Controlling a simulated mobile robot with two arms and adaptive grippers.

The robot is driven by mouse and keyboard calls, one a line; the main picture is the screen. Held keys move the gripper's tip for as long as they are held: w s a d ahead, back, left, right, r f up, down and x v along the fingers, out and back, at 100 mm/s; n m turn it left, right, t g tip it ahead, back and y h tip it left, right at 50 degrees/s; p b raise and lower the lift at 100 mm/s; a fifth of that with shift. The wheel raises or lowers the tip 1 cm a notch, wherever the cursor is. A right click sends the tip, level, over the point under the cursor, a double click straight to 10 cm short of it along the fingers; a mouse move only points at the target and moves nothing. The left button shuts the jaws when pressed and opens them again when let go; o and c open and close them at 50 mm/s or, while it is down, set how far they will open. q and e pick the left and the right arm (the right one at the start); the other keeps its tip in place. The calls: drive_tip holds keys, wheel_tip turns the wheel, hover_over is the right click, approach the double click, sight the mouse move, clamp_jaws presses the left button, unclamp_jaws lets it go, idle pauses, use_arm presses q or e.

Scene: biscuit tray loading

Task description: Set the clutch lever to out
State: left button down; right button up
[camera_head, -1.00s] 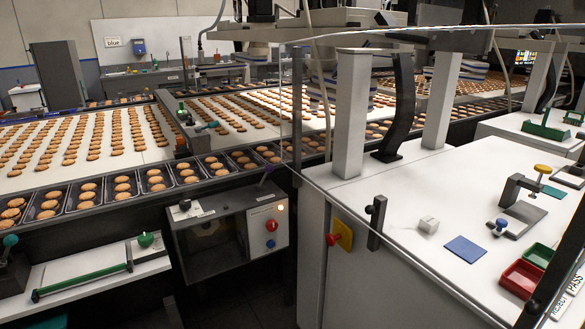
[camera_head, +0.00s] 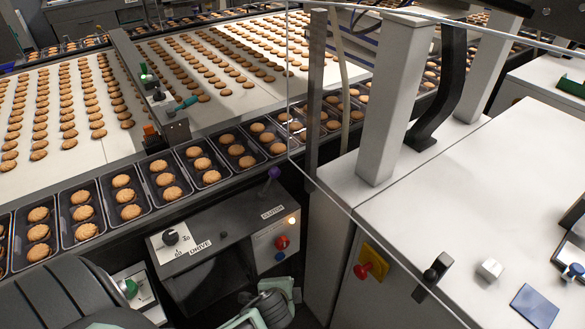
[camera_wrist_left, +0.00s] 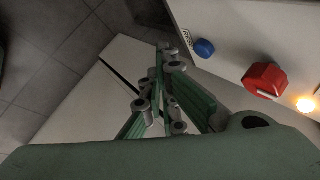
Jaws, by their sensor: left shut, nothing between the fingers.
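The clutch lever, with a purple knob (camera_head: 270,174), stands on top of the grey control box (camera_head: 215,237), beside the CLUTCH label (camera_head: 272,211). It looks roughly upright with a slight lean. I cannot tell its setting. My left gripper (camera_head: 268,303) is low in front of the box, below the lever and apart from it. In the left wrist view its green fingers (camera_wrist_left: 168,62) are shut and empty. The lever is not in the left wrist view. My right gripper is not in view.
The box's front carries a lit lamp (camera_head: 291,220), a red knob (camera_head: 281,242) and a blue button (camera_head: 279,257). A DRIVE dial (camera_head: 170,237) sits on its top left. Biscuit trays (camera_head: 238,151) run behind. A white cabinet (camera_head: 345,260) stands close on the right.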

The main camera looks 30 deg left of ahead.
sight(268, 184)
use_arm(q)
drive_tip(key=w+a+r+m+t+y+p, duration=0.15)
drive_tip(key=w+r, duration=0.25)
drive_tip(key=r, duration=0.4)
drive_tip(key=w+a+r+m+t+y+p, duration=0.1)
drive_tip(key=w+r+m+t, duration=0.2)
drive_tip(key=r, duration=0.5)
drive_tip(key=w+a+r+m+t+y+p, duration=0.1)
drive_tip(key=w+a+r+m, duration=0.1)
drive_tip(key=w+r, duration=0.5)
drive_tip(key=x, duration=0.3)
drive_tip(key=p+x, duration=0.1)
drive_tip(key=x, duration=0.1)
drive_tip(key=shift+a+r, duration=0.25)
drive_tip(key=shift+a, duration=0.2)
drive_tip(key=shift+w+a+f, duration=0.2)
drive_tip(key=shift+w, duration=0.1)
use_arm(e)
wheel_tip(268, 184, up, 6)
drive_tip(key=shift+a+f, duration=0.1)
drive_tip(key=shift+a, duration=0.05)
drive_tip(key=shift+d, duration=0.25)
